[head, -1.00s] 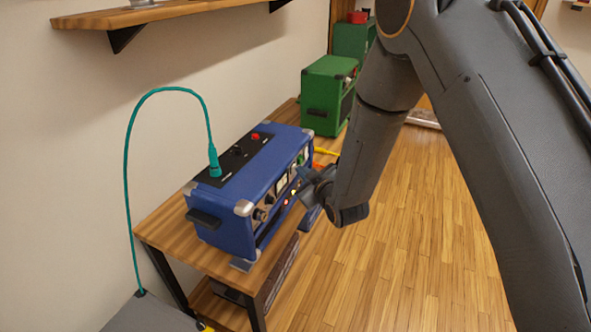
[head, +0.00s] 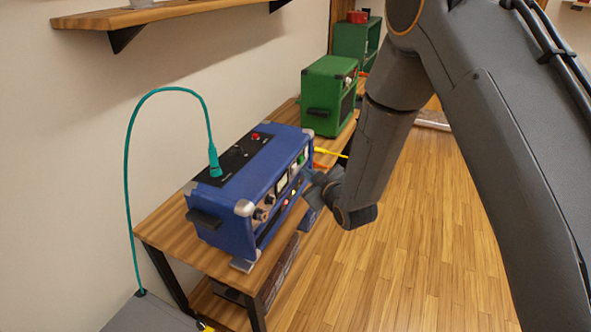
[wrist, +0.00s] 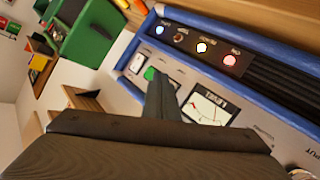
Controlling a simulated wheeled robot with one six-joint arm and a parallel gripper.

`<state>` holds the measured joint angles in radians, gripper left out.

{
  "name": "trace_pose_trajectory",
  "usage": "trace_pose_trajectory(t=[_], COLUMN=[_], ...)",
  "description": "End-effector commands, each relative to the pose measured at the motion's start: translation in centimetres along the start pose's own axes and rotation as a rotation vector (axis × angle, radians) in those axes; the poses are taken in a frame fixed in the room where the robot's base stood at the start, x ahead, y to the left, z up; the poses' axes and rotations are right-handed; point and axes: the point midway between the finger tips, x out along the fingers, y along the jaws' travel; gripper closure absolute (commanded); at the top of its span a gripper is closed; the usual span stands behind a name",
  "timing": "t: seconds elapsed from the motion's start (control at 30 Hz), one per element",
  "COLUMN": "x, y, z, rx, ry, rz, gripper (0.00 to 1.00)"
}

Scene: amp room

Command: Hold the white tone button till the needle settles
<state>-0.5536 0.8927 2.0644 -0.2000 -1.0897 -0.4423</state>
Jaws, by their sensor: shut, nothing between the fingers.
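The blue amp (head: 262,190) stands on the wooden bench, its front facing right; its panel also fills much of the wrist view. There a white button (wrist: 137,63) sits beside a green button (wrist: 150,73). The meter marked LEVEL (wrist: 207,107) has a white face; its needle is too small to read surely. My gripper (wrist: 159,82) is shut and empty. Its tips appear just below the green button, between the buttons and the meter, and hide part of the panel. In the head view my gripper (head: 313,179) is beside the amp's front; contact cannot be told.
Small lamps, including a white one (wrist: 202,47) and a red one (wrist: 230,60), glow along the amp's dark strip. A green amp (head: 328,95) stands farther back on the bench (head: 165,225). A teal cable (head: 128,190) arches from the blue amp's top.

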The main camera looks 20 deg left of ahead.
Motion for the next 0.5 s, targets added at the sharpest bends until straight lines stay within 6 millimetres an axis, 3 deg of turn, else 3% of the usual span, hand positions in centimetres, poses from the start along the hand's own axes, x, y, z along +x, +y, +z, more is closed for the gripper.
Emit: trace_pose_trajectory(t=[0.5], x=[-2.6], y=[2.0], z=[2.0], rx=[0.001], ry=[-0.001], rz=[0.002], gripper=[1.0])
